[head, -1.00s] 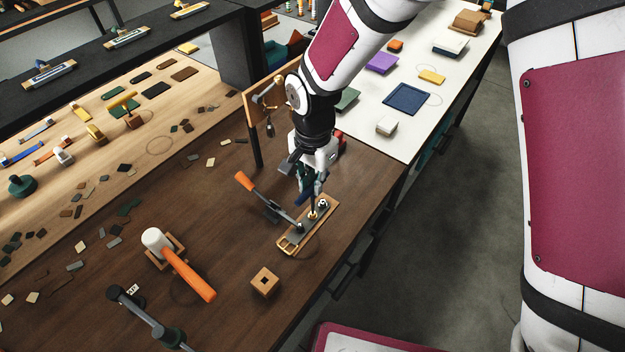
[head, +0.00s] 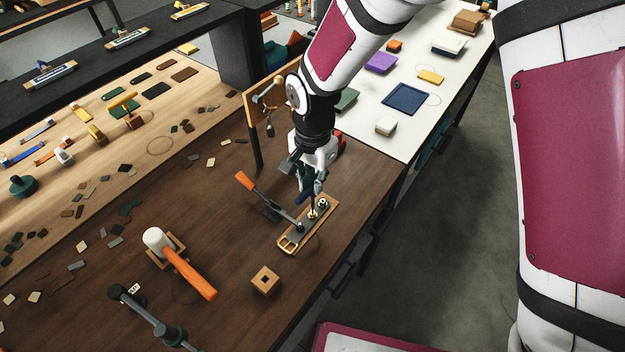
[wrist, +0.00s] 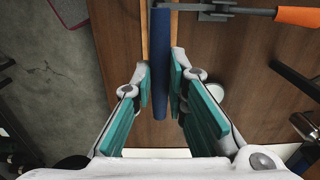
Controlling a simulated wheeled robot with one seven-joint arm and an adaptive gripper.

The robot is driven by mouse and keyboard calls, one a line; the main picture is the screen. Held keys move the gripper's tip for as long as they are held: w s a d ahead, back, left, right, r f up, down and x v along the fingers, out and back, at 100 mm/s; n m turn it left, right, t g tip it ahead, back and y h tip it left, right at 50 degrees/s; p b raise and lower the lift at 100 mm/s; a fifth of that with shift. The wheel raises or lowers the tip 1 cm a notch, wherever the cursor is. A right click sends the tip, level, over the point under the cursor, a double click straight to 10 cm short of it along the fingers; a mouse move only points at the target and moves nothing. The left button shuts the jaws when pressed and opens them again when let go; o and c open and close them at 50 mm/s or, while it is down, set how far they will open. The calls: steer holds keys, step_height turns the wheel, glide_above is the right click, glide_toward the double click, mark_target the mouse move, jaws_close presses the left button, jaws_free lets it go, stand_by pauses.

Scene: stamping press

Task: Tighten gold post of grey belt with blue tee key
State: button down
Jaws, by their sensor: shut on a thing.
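The grey belt (head: 296,235) lies along a light wooden board, with a brass-coloured buckle at its near end. The gold post (head: 312,214) stands at the belt's far part, with a silver post (head: 323,204) to its right. My gripper (head: 311,187) is above the post, shut on the blue tee key (wrist: 160,65). The key's blue bar lies between the teal finger pads in the wrist view. Its dark shank runs down to the gold post in the head view; whether its tip is fully seated I cannot tell. The bar hides the belt in the wrist view.
An orange-handled toggle clamp (head: 262,193) presses on the belt, left of my gripper. A mallet (head: 180,262) rests on its stand, and a wooden block with a square hole (head: 265,281) stands in front. A rack with hanging tools (head: 266,95) stands behind. Bare table lies between.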

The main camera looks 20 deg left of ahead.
steer(key=shift+f, duration=0.15)
steer(key=shift+f, duration=0.35)
steer(key=shift+f, duration=0.4)
stand_by(0.3)
